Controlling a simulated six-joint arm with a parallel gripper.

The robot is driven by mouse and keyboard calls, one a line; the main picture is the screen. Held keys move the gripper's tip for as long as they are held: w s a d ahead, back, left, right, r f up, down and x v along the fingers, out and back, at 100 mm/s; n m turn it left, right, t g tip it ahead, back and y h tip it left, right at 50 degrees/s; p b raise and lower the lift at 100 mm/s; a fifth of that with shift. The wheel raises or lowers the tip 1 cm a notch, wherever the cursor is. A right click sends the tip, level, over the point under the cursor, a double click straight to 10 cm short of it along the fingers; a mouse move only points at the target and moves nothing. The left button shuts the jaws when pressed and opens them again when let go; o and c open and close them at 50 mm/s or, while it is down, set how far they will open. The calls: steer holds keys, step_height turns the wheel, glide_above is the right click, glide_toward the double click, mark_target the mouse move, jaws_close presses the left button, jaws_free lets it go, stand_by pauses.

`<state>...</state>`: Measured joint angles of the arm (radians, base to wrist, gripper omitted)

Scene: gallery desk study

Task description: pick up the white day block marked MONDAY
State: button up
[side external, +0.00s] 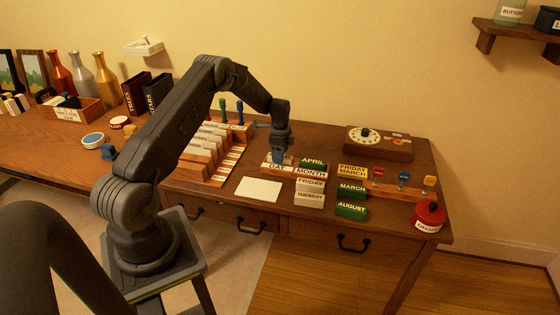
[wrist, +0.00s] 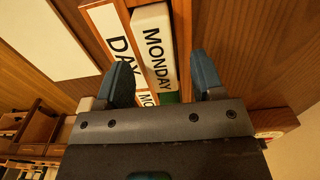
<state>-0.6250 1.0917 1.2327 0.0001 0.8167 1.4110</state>
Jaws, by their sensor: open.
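The white MONDAY block (wrist: 155,50) lies in the wrist view between the two fingers of my gripper (wrist: 163,80), with its black lettering facing the camera. The gripper is open, with a finger on either side of the block and a visible gap at the right finger. I cannot tell whether the left finger touches the block. In the side view my gripper (side external: 278,157) is low over the wooden holder with the DAY label (side external: 277,168). The MONDAY block is mostly hidden there behind the gripper.
Green APRIL (side external: 313,162), white FRIDAY (side external: 311,183) and TUESDAY (side external: 309,198) blocks stand close by on the right. Green MARCH (side external: 352,190) and AUGUST (side external: 351,209) blocks are farther right. A white card (side external: 259,189) lies in front. A sloped rack (side external: 205,153) stands left.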

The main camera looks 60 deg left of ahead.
steer(key=shift+f, duration=0.7)
steer(key=shift+c, duration=0.3)
steer(key=c, duration=1)
steer(key=shift+o, duration=0.2)
